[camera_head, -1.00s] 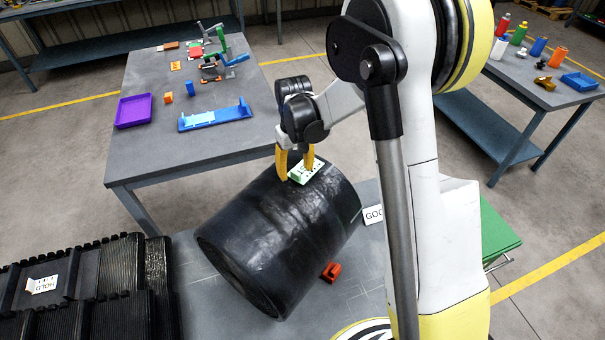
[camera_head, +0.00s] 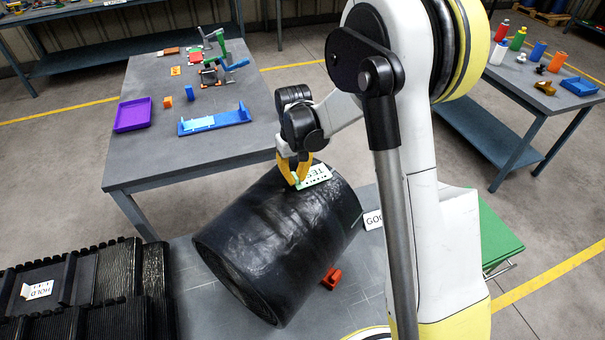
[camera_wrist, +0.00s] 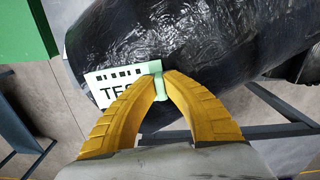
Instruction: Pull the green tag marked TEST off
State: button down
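The pale green tag marked TEST (camera_head: 316,175) lies against the upper side of a large black roll (camera_head: 275,235), which rests on a grey table. In the wrist view, the tag (camera_wrist: 112,84) shows dark squares along one edge and part of its lettering, with the rest behind a finger. My gripper (camera_head: 294,181) has its yellow fingers brought together at the tag's near left end. In the wrist view, the fingertips (camera_wrist: 161,76) close on a raised green tab (camera_wrist: 158,82) of the tag. The tag still appears to touch the roll (camera_wrist: 190,40).
A white HOLD tag (camera_head: 38,289) lies on black ribbed belting at the lower left. A white sign (camera_head: 373,219) and a red block (camera_head: 331,279) are by the roll. A grey workbench (camera_head: 150,160) with a purple tray and blue holder stands behind.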

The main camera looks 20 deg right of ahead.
jog(key=shift+r, duration=0.15)
jog(key=shift+r+p, duration=1.1)
jog(key=shift+r, duration=0.75)
jog(key=shift+a, duration=0.1)
